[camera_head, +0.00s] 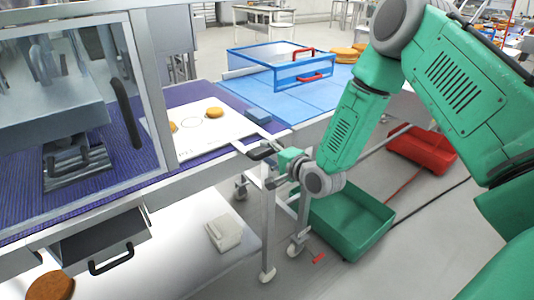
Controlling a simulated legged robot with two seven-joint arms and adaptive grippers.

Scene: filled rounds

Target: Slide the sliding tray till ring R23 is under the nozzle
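The white sliding tray (228,130) lies on the purple ribbed surface, right of the glazed machine housing. Its left part is hidden behind the housing frame. One orange-brown round (215,112) sits on it, beside an empty ring outline (188,125). Part of another round (173,127) shows at the housing edge. I cannot read any ring label, so I cannot tell which is R23. I cannot make out the nozzle. My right gripper (259,151) is at the tray's right front corner; whether its dark fingers close on anything is unclear. My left gripper is out of view.
The glazed housing (148,95) with a dark handle stands left. Below are a green crate (350,225), a red crate (425,150) and a dark-handled drawer (100,240).

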